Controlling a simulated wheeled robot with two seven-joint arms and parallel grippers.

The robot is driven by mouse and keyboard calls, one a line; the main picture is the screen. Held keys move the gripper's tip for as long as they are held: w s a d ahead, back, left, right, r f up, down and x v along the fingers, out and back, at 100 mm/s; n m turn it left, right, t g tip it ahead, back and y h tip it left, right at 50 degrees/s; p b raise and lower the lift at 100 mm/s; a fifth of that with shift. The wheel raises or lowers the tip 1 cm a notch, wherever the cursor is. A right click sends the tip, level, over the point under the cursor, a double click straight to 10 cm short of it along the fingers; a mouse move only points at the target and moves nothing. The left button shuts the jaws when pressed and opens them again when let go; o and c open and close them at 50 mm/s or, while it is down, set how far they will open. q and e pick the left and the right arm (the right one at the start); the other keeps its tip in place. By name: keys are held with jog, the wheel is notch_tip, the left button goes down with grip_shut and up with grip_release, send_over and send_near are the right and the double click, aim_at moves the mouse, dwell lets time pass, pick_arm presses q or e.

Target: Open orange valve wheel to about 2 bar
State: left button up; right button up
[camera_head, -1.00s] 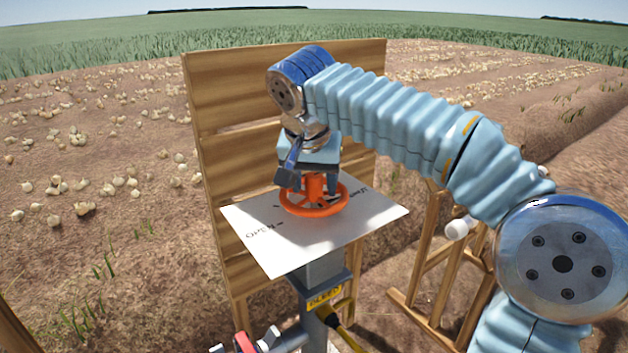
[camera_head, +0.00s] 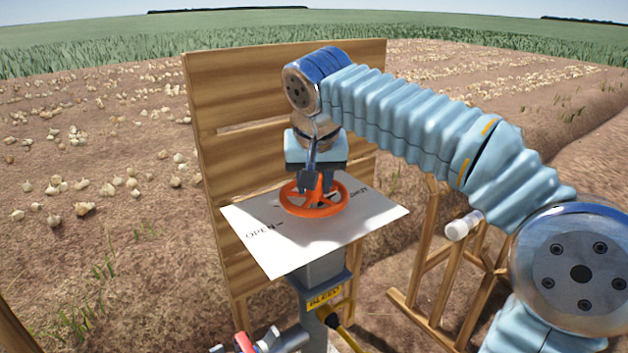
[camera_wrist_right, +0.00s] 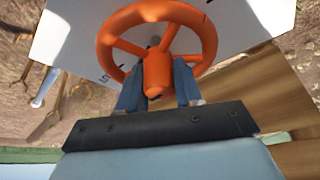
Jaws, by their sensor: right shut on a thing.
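The orange valve wheel (camera_head: 302,207) lies flat above a white plate (camera_head: 277,245) marked OPEN and SHUT, on a grey post. My right gripper (camera_head: 318,186) reaches down onto the wheel from above. In the right wrist view the wheel (camera_wrist_right: 208,35) fills the top middle, and its orange hub sits between the fingers of my right gripper (camera_wrist_right: 158,85). The right gripper is shut on the hub. No pressure gauge reading can be made out. My left gripper is not in view.
A wooden slatted board (camera_head: 235,160) stands right behind the plate. A yellow BLEED label (camera_head: 324,297) and a yellow hose are on the post below. A red-handled fitting (camera_head: 244,343) is at the bottom. A wooden frame (camera_head: 425,265) stands to the right.

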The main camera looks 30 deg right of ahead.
jog(key=n+y, duration=0.2)
jog(key=n, duration=0.3)
jog(key=shift+f+n, duration=0.1)
jog(key=shift+n, duration=0.3)
dwell(0.4)
jog(key=o, duration=1)
jog(key=shift+s, duration=0.1)
jog(key=v, duration=1.4)
jog(key=shift+s+d+f, duration=0.1)
jog(key=shift+d, duration=0.1)
